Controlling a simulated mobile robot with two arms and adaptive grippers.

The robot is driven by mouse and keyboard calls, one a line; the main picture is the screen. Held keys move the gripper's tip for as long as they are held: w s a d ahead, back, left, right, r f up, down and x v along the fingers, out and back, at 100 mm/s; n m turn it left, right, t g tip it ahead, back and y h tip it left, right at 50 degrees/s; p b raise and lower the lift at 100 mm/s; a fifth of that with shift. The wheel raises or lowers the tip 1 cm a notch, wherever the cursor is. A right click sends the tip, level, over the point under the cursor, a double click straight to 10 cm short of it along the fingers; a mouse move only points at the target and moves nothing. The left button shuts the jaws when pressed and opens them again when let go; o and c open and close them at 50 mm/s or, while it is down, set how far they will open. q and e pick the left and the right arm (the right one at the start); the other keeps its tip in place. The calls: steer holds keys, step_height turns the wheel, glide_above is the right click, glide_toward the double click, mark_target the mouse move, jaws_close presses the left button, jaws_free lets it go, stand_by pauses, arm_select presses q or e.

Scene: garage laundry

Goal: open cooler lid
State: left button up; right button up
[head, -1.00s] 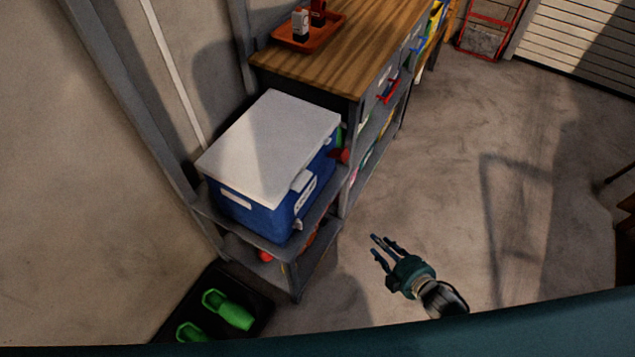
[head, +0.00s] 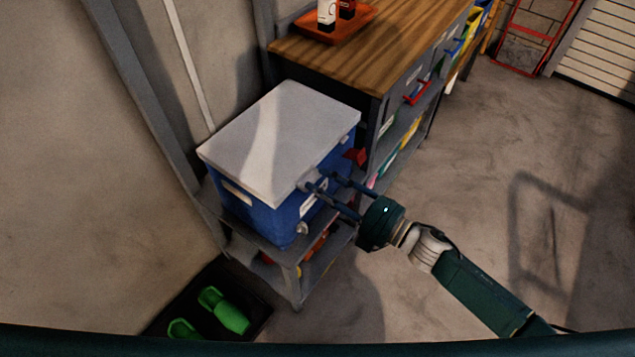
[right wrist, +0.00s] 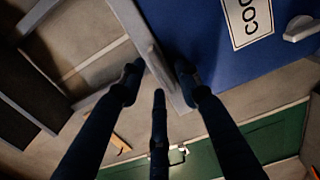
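The cooler has a blue body (head: 262,216) and a white lid (head: 283,128), which lies flat and closed on top. It stands on the end of a grey shelf. My right gripper (head: 321,182) is at the cooler's front, its fingers spread and pointing at the lid's front edge near the latch. In the right wrist view, the pale lid edge (right wrist: 132,25) runs up to the gap between the open fingertips (right wrist: 158,80), beside the blue body (right wrist: 200,45). I cannot tell whether a finger touches it. My left gripper is not in view.
A wooden workbench (head: 400,45) with an orange tray (head: 330,32) stands behind the cooler. A wall is at the left. Green shoes (head: 225,310) lie on a dark mat below. The floor (head: 460,185) to the right is clear.

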steer(key=shift+x, duration=0.85)
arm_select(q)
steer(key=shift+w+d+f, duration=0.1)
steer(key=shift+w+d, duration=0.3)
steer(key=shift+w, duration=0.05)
arm_select(e)
steer(key=shift+c, duration=0.5)
jaws_close()
